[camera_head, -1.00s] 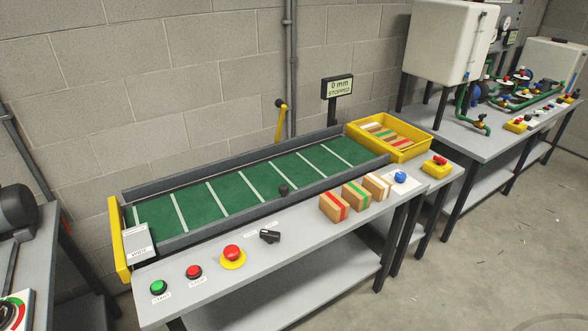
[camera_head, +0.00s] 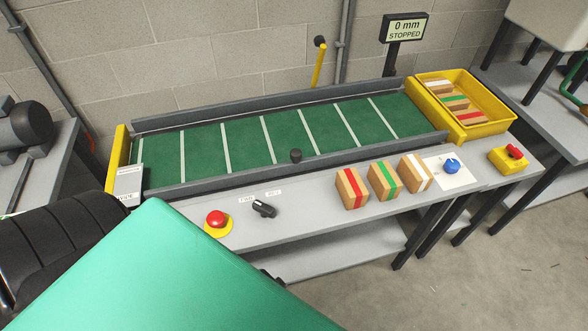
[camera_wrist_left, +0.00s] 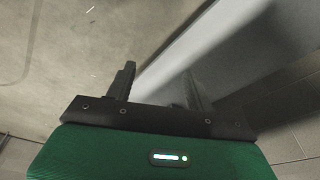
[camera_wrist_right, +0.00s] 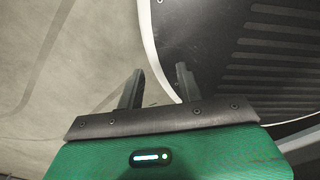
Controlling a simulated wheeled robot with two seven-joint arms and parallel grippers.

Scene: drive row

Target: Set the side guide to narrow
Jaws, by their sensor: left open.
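The side guide is a grey rail (camera_head: 330,158) along the front edge of the green belt (camera_head: 245,145), with a black knob (camera_head: 296,155) near its middle. A grey-white block (camera_head: 128,184) at the belt's left end bears a label that is partly covered here. My left gripper (camera_wrist_left: 158,88) shows in the left wrist view, open and empty, near a pale edge. My right gripper (camera_wrist_right: 160,88) shows in the right wrist view with fingers apart and nothing between them. Neither gripper shows in the head view, so their distance from the knob cannot be told.
On the front ledge are a red stop button (camera_head: 217,219), a black switch (camera_head: 264,208), striped blocks (camera_head: 352,188) and a blue knob (camera_head: 452,166). A yellow bin (camera_head: 486,131) stands at the belt's right end. The display (camera_head: 404,28) reads 0 mm, STOPPED. My green body part hides the lower left.

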